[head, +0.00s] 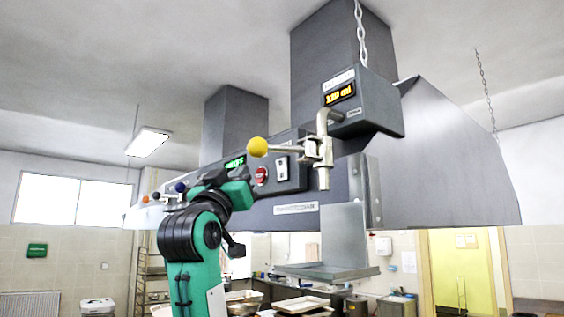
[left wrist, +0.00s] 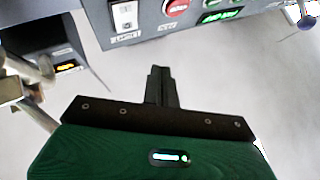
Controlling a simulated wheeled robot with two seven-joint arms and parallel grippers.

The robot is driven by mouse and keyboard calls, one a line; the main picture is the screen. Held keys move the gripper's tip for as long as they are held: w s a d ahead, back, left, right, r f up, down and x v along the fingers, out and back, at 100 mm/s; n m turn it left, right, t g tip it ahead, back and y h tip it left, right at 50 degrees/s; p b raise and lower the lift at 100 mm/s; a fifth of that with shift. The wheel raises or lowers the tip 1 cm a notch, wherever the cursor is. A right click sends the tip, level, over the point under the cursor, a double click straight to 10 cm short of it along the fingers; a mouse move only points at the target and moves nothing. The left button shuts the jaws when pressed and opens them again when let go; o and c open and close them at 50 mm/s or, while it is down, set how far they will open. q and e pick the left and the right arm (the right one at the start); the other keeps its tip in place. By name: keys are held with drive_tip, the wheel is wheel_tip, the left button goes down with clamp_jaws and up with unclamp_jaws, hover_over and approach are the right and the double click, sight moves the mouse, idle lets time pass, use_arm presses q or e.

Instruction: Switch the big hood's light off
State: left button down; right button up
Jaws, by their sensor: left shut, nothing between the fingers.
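The big grey hood (head: 420,150) hangs from the ceiling. Its front panel has a white rocker switch (head: 282,168), a red button (head: 261,176) and a green-lit display (head: 235,162). In the left wrist view the white switch (left wrist: 125,16) is at the top left, beside the red button (left wrist: 176,6) and green display (left wrist: 221,15). My left gripper (left wrist: 162,75) is shut and empty, its fingers apart from the panel in that picture. In the head view its wrist is just in front of the panel, below and left of the switch; its fingertips are hard to make out. My right gripper is not seen.
A yellow-knobbed lever (head: 257,147) and metal pipe (head: 325,150) jut out close to the switch. A box with an amber display (head: 340,94) is above. Coloured knobs (head: 180,187) line the hood's left. Worktops with trays (head: 300,304) stand below.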

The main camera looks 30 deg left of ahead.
sight(282, 169)
use_arm(q)
drive_tip(key=shift+s+a+r, duration=0.1)
drive_tip(key=shift+s+r, duration=0.85)
drive_tip(key=shift+s, duration=0.15)
drive_tip(key=w+d+r+p, duration=0.1)
drive_tip(key=w+d+p, duration=0.1)
drive_tip(key=w, duration=0.6)
drive_tip(key=shift+d+p, duration=0.3)
drive_tip(key=shift+d, duration=0.35)
drive_tip(key=shift+w, duration=0.2)
idle(0.8)
drive_tip(key=shift+w+d+r, duration=0.1)
drive_tip(key=shift+w+d, duration=0.1)
drive_tip(key=shift+w, duration=0.05)
